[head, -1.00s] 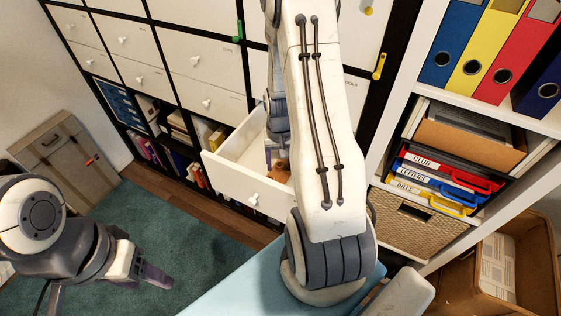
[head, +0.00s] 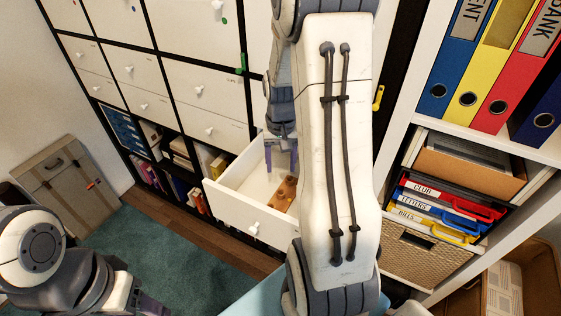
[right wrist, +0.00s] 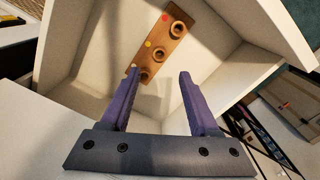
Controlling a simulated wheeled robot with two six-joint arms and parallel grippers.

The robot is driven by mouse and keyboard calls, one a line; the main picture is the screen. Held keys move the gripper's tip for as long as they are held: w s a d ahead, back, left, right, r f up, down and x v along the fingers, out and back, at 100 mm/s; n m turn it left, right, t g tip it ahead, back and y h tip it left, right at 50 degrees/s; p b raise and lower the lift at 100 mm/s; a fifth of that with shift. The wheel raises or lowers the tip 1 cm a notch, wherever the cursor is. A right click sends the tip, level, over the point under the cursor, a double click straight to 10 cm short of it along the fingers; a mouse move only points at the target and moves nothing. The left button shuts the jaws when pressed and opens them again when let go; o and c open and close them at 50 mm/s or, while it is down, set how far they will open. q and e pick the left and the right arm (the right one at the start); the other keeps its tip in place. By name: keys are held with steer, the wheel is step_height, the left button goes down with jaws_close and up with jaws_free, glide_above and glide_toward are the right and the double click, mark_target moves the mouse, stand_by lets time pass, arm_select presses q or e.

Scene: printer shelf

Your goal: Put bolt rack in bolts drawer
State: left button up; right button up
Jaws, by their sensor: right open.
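The brown wooden bolt rack (head: 285,194), with round holes and coloured dots, lies inside the open white drawer (head: 238,207), towards its right side. In the right wrist view the rack (right wrist: 163,40) rests on the bottom of the drawer (right wrist: 225,75), beyond my fingertips. My right gripper (head: 281,152) is open and empty at the drawer's back part, apart from the rack; its two purple fingers also show in the right wrist view (right wrist: 158,80). My left gripper (head: 150,306) is at the bottom left edge, mostly cut off, far from the drawer.
Closed white drawers (head: 205,85) fill the cabinet above. Books stand in the cubbies left of the open drawer. On the right are shelves with coloured binders (head: 484,75), labelled trays (head: 440,200) and a wicker basket (head: 415,250). The green carpet (head: 190,255) is free.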

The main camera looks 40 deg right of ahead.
steer(key=s+a+r+n, duration=0.2)
steer(key=a+r+n, duration=0.15)
steer(key=a, duration=0.75)
steer(key=s+a+r+n, duration=0.2)
steer(key=a+r+n, duration=0.15)
steer(key=a, duration=0.65)
steer(key=s+a+r+n+y, duration=0.1)
steer(key=s+a+n, duration=0.6)
steer(key=s, duration=0.5)
steer(key=shift+s+a+r+n, duration=0.3)
steer(key=shift+a+n, duration=0.1)
steer(key=shift+a, duration=0.75)
steer(key=shift+r+p, duration=0.6)
steer(key=shift+p, duration=0.1)
